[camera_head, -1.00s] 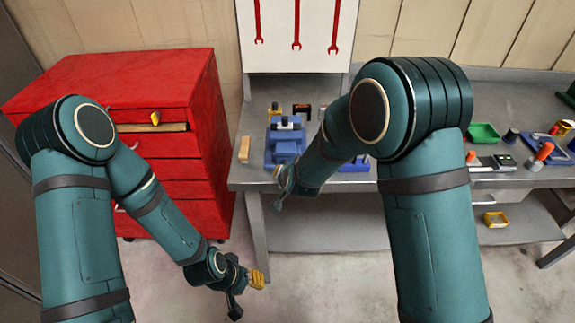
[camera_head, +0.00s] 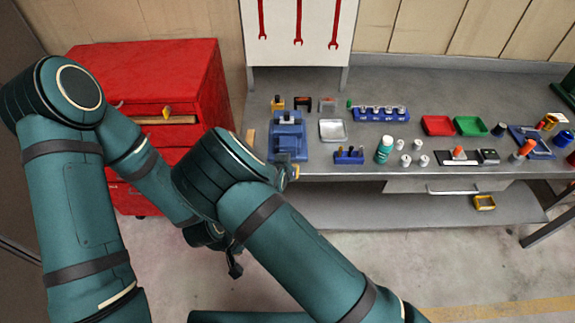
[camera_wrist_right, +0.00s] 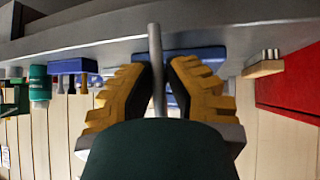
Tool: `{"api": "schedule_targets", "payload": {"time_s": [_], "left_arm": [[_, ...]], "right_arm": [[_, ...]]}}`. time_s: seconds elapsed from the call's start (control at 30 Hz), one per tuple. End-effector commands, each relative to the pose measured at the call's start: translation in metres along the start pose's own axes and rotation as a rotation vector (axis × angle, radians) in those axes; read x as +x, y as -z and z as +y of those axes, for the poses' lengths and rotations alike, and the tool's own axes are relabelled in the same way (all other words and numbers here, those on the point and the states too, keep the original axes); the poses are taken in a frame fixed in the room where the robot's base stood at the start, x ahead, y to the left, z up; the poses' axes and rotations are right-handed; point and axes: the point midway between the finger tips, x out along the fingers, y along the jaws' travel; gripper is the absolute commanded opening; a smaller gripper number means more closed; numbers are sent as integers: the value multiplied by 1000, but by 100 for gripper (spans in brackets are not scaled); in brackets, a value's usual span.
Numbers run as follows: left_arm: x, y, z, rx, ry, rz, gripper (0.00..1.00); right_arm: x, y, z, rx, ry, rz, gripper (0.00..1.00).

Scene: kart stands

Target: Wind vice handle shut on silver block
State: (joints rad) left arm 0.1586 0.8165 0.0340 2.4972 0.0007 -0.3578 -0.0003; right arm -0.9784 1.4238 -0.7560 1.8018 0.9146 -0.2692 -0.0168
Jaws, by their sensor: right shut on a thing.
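The blue vice (camera_head: 288,138) stands at the bench's left front; its blue body also shows behind the fingers in the right wrist view (camera_wrist_right: 208,54). A small grey piece, seemingly the silver block (camera_head: 287,116), shows at its top; I cannot tell how tightly the jaws hold it. My right gripper (camera_wrist_right: 157,68) has its yellow fingers shut on the grey rod of the vice handle (camera_wrist_right: 154,38). In the head view this gripper is largely hidden at the vice's front.
A red drawer cabinet (camera_head: 145,75) stands left of the bench. A wooden block (camera_head: 250,139) lies left of the vice. A blue holder (camera_head: 349,157), a green bottle (camera_head: 384,149) and a metal tray (camera_head: 333,130) stand to its right. My right arm crosses before my left.

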Motion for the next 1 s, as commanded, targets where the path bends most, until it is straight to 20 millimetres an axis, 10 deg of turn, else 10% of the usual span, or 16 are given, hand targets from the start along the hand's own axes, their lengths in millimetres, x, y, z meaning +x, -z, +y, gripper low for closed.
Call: {"api": "schedule_targets", "payload": {"time_s": [0.63,0.67,0.73,1.0], "left_arm": [[-5,1,2,1,0,-1,40],[-5,1,2,1,0,-1,40],[-5,1,2,1,0,-1,40],[-5,1,2,1,0,-1,40]], "right_arm": [[0,1,-2,-18,-17,9,0],[0,1,-2,-18,-17,9,27],[0,1,-1,-18,-18,8,48],[0,0,-1,-19,-19,6,48]]}}
